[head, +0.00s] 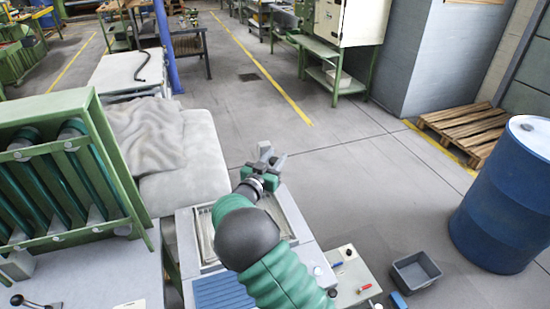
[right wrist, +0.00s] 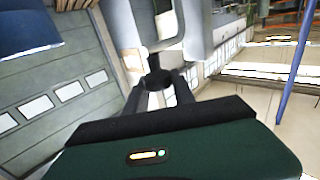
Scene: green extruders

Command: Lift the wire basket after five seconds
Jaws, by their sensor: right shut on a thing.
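My right gripper (head: 265,165) is above the far edge of a grey unit with a recessed basin (head: 303,232). Its fingers are closed around a small dark piece (right wrist: 156,78) in the right wrist view, seemingly the basket's handle. A pale grey part shows beyond the fingertips. Pale metal edges that look like the wire basket (head: 205,238) show in the basin to the left of my forearm. My arm hides most of it, so I cannot tell whether it is raised. My left gripper is not in view.
A green rack (head: 70,165) with dark green tubes stands at the left. A blue drum (head: 505,205), a small grey bin (head: 415,271) and a wooden pallet (head: 465,128) stand on the floor at the right.

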